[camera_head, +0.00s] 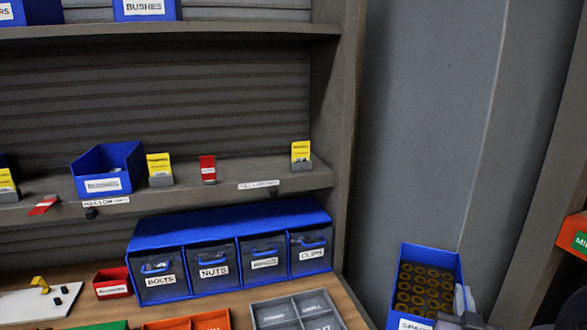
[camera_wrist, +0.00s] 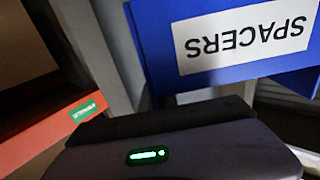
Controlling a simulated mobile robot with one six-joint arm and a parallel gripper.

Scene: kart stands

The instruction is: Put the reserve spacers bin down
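The reserve spacers bin (camera_head: 407,310) is a blue open bin filled with several brown ring-shaped spacers, at the lower right of the head view. Its white label, partly cut off there, reads SPACERS upside down in the wrist view (camera_wrist: 245,35). My gripper (camera_head: 464,302) is at the bin's right front side and appears closed on its wall. The fingertips are largely hidden. The bin looks upright, held right of the shelf unit, with no support visible beneath it. The middle shelf (camera_head: 225,180) has bare board between a red card and a yellow card.
A blue bin (camera_head: 103,186) stands on the middle shelf's left. A blue drawer unit (camera_head: 230,225) and grey tray (camera_head: 270,315) occupy the bench below. The shelf's upright (camera_head: 345,130) separates it from the held bin. An orange bin (camera_head: 574,237) is at far right.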

